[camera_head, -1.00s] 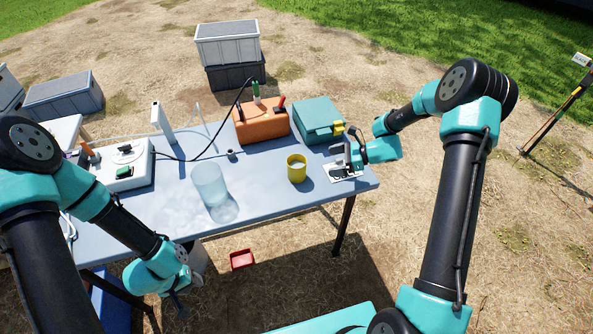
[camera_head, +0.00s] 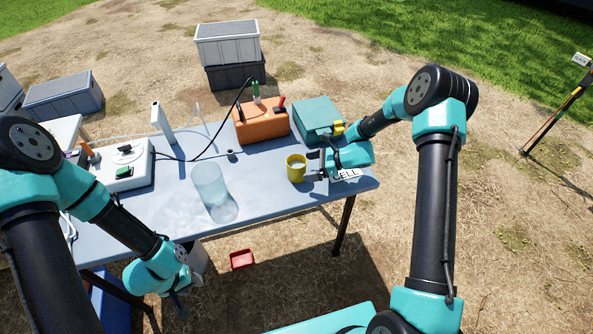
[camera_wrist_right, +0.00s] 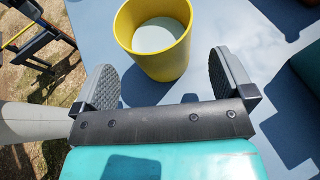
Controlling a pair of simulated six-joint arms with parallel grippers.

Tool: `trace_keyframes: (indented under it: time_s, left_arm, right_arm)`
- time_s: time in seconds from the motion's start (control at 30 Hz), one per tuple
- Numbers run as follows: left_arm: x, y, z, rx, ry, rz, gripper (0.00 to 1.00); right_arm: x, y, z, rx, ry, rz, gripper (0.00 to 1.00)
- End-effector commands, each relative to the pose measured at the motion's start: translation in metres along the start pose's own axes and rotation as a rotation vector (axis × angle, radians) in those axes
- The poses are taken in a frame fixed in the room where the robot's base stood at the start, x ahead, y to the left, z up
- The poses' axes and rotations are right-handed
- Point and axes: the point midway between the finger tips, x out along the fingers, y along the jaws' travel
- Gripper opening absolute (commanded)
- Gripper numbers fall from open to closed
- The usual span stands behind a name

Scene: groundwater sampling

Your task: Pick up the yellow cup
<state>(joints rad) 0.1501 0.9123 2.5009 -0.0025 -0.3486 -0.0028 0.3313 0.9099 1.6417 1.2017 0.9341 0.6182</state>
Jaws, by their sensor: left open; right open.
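The yellow cup (camera_head: 296,168) stands upright on the blue-grey table (camera_head: 262,196), near its right part. In the right wrist view the yellow cup (camera_wrist_right: 167,62) is just ahead of the fingertips, with a pale content or bottom inside. My right gripper (camera_head: 315,165) is open, close to the cup's right side in the head view. In the wrist view the right gripper (camera_wrist_right: 165,78) has its two dark pads apart, with the cup's near side at the opening between them. My left gripper (camera_head: 181,296) is open and low, in front of the table, away from the cup.
A clear cylinder (camera_head: 209,186) stands left of the cup. An orange case (camera_head: 262,124) and a teal box (camera_head: 318,118) stand behind it. A white card (camera_head: 345,174) lies under my right gripper. A white device (camera_head: 124,165) is at the table's left.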

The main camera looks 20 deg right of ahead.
Motion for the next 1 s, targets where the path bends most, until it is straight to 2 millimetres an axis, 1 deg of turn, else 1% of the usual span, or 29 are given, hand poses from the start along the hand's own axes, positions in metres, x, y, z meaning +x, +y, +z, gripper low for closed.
trace_keyframes:
  time_s: [0.2, 0.3, 0.4, 0.87, 0.9, 1.0]
  left_arm:
    - [0.000, 0.000, 0.000, 0.000, 0.000, 0.000, 0.43]
    - [0.000, 0.000, 0.000, 0.000, 0.000, 0.000, 0.43]
    - [0.000, 0.000, 0.000, 0.000, 0.000, 0.000, 0.43]
    - [0.000, 0.000, 0.000, 0.000, 0.000, 0.000, 0.43]
    - [0.000, 0.000, 0.000, 0.000, 0.000, 0.000, 0.43]
    - [0.000, 0.000, 0.000, 0.000, 0.000, 0.000, 0.43]
  right_arm:
    - [0.029, 0.002, -0.005, 0.002, 0.000, 0.004, 0.99]
    - [0.041, 0.001, -0.005, 0.000, 0.000, 0.002, 0.99]
    - [0.047, 0.001, -0.005, 0.000, 0.000, 0.002, 0.99]
    - [0.047, 0.001, -0.005, 0.000, 0.000, 0.001, 0.99]
    - [0.047, 0.001, -0.005, 0.000, 0.000, 0.001, 0.99]
    - [0.047, 0.001, -0.005, 0.000, 0.000, 0.001, 0.89]
